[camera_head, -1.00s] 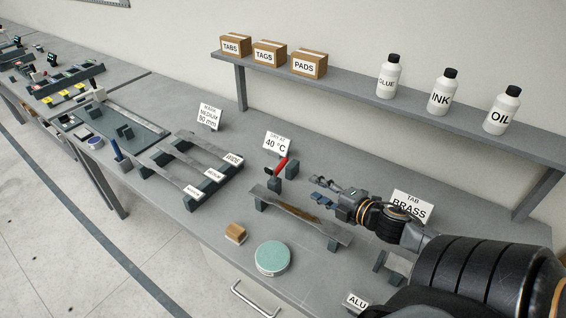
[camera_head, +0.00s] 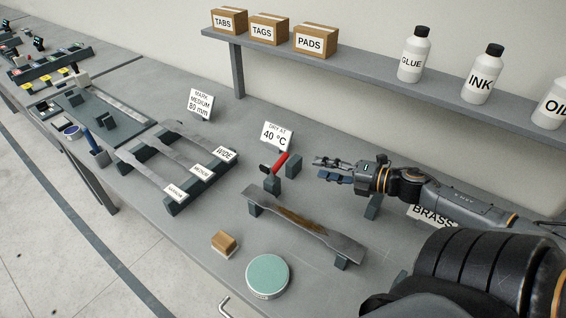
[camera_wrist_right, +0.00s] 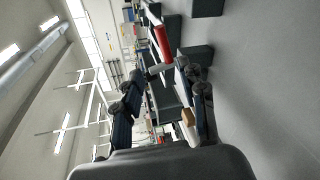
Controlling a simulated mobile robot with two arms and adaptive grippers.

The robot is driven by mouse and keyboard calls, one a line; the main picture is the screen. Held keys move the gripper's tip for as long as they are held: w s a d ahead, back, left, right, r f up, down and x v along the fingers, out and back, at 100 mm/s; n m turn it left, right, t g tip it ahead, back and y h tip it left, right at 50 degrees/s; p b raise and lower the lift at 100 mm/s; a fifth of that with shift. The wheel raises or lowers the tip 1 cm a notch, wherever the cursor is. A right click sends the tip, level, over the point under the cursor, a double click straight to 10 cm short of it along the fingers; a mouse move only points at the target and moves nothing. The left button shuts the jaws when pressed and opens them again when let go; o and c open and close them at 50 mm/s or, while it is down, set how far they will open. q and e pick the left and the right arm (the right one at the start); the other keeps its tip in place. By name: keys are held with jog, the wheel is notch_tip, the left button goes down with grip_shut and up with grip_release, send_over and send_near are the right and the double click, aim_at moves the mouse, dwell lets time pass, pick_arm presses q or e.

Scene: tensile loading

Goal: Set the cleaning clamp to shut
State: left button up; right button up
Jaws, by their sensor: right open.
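The clamp with a red handle (camera_head: 281,162) stands on the bench beside the "DRY AT 40 °C" card. Its handle is tilted, rising to the right between two dark blocks. In the right wrist view the red handle (camera_wrist_right: 161,42) shows ahead, beyond the fingers. My right gripper (camera_head: 318,168) is open and empty, just right of the clamp and apart from it. Its fingers also show in the right wrist view (camera_wrist_right: 165,95). My left gripper is not in view.
A metal specimen with a brown patch (camera_head: 300,221) lies on supports in front of the clamp. A rack of labelled specimens (camera_head: 180,160) is to the left. A tan block (camera_head: 223,242) and a round green-topped tin (camera_head: 267,275) sit near the front edge. A shelf (camera_head: 370,83) runs behind.

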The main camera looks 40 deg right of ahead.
aim_at(285, 161)
jog(key=x, duration=1.2)
jog(key=shift+w+d+f+p, duration=0.15)
jog(key=shift+w+d+p, duration=0.05)
jog(key=shift+p, duration=0.2)
jog(key=shift+x, duration=0.95)
jog(key=shift+f, duration=0.15)
grip_shut()
